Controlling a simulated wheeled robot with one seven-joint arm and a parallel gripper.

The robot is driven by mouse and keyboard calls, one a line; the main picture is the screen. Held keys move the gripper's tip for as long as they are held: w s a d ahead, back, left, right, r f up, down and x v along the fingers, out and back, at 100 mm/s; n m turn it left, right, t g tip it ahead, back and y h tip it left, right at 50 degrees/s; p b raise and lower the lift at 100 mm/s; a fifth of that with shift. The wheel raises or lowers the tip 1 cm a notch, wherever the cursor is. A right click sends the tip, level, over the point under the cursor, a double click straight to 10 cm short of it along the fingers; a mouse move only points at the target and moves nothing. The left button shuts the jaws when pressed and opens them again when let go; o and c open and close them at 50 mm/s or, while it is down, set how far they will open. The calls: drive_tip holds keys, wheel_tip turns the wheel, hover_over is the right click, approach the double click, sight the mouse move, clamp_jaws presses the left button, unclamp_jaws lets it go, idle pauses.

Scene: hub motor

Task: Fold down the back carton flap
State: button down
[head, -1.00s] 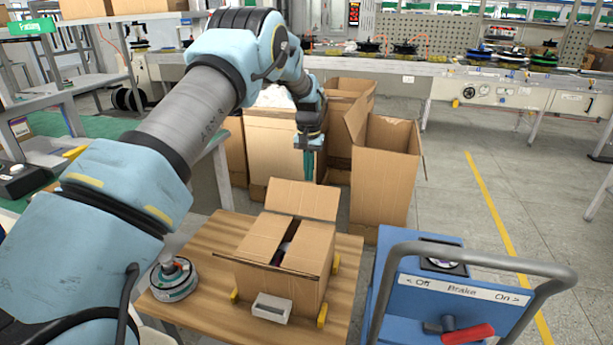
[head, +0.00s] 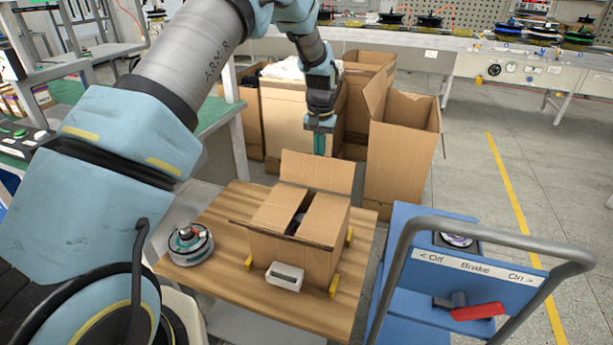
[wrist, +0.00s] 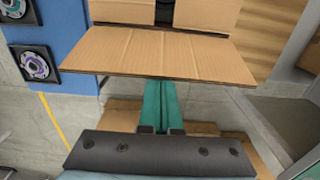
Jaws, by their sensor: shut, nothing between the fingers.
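The carton (head: 295,250) sits on the wooden table top (head: 225,235). Its back flap (head: 317,172) stands up at the far side. The left flap (head: 279,207) and right flap (head: 323,217) lie folded inward, with a gap between them showing something dark inside. My gripper (head: 319,145) is shut and empty, pointing down just behind the back flap. In the wrist view, the back flap (wrist: 160,55) spans the middle and hides the tips of the teal fingers (wrist: 160,102); contact cannot be told.
A hub motor (head: 190,243) stands left of the carton. Yellow blocks (head: 334,284) and a pale grey holder (head: 285,275) surround the carton's base. Tall open boxes (head: 400,145) stand behind the table. A blue cart (head: 420,270) with a grey rail is at right.

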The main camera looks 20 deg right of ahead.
sight(314, 165)
drive_tip(key=shift+s+a+f, duration=0.15)
drive_tip(key=shift+s+a, duration=1.45)
drive_tip(key=shift+s, duration=0.2)
drive_tip(key=shift+s+a, duration=2.05)
drive_tip(key=shift+s, duration=0.1)
drive_tip(key=shift+f+b, duration=1.45)
drive_tip(key=shift+f, duration=1)
drive_tip(key=shift+r, duration=0.1)
wheel_tip(314, 165, up, 9)
drive_tip(key=p, duration=0.6)
drive_tip(key=shift+p, duration=0.35)
